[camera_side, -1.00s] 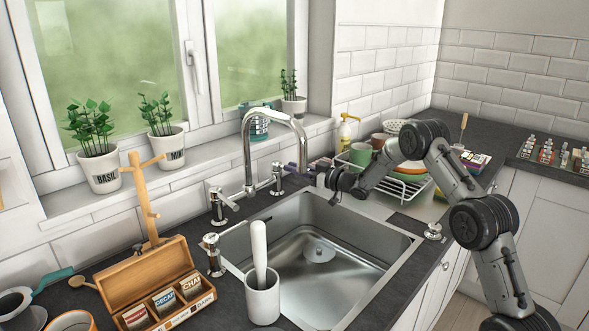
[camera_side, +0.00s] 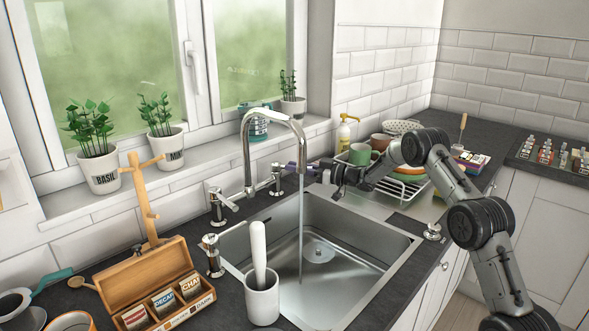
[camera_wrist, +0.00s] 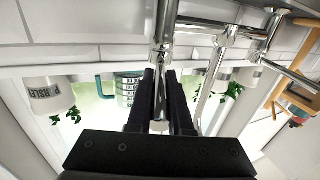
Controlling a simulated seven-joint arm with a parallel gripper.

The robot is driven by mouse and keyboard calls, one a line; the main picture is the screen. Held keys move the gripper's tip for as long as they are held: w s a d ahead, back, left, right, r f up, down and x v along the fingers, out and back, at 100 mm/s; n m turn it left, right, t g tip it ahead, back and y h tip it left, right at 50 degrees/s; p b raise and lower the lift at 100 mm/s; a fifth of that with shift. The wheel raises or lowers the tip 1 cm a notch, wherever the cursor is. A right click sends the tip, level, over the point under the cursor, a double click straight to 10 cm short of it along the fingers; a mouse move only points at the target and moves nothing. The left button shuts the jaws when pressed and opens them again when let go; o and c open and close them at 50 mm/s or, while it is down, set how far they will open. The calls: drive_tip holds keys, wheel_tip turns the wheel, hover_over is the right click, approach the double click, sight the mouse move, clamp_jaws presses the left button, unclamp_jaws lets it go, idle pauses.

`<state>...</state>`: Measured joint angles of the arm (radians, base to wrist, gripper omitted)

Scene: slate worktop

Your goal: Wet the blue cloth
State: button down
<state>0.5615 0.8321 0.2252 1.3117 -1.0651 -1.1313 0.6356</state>
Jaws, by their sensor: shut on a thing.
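I cannot make out a blue cloth in either view. The chrome tap (camera_side: 270,125) arches over the steel sink (camera_side: 402,247), and a thin stream of water (camera_side: 301,235) falls from its spout into the basin. My gripper (camera_side: 300,168) reaches in from the right behind the sink, at the tap's right-hand handle (camera_side: 277,180). In the wrist view, my gripper's black fingers (camera_wrist: 162,78) are shut on a chrome handle part (camera_wrist: 160,100) between them. The exact contact is small and partly hidden in the side view.
A dish rack (camera_side: 392,187) with crockery stands right of the sink. A white holder (camera_side: 262,300) with a white-handled tool stands at the sink's front left, next to a wooden tea box (camera_side: 150,280). Potted herbs (camera_side: 98,170) line the sill. The basin is otherwise empty.

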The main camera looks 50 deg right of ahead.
drive_tip(key=shift+d+y, duration=0.1)
drive_tip(key=shift+y, duration=0.2)
drive_tip(key=c, duration=0.8)
unclamp_jaws()
drive_tip(key=shift+c, duration=0.2)
drive_tip(key=v, duration=1.3)
drive_tip(key=shift+s+r, duration=0.2)
drive_tip(key=shift+s, duration=0.15)
drive_tip(key=shift+d, duration=0.1)
drive_tip(key=o, duration=0.8)
